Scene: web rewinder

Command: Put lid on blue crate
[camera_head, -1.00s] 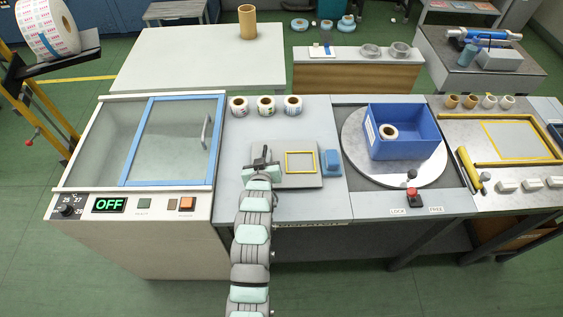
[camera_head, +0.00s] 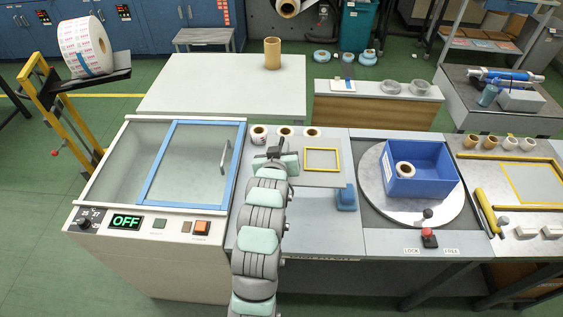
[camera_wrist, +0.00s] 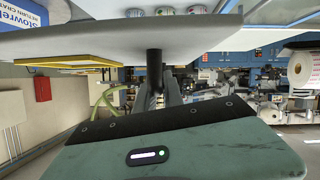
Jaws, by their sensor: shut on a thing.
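The lid is a flat pale grey plate (camera_head: 330,179) with a yellow rectangular frame on its top. My gripper (camera_head: 278,156) is at the left part of the lid, shut on its upright handle. The lid appears raised above the grey bench. In the wrist view the lid (camera_wrist: 210,38) spans the top, and its dark post (camera_wrist: 154,70) runs into my gripper.
Several label rolls (camera_head: 285,132) stand at the bench's back edge, close behind the lid. A small blue block (camera_head: 347,198) sits in front of the lid's right end. A red-capped control (camera_head: 429,236) stands before the turntable (camera_head: 377,202). A glass-topped cabinet (camera_head: 112,173) is at left.

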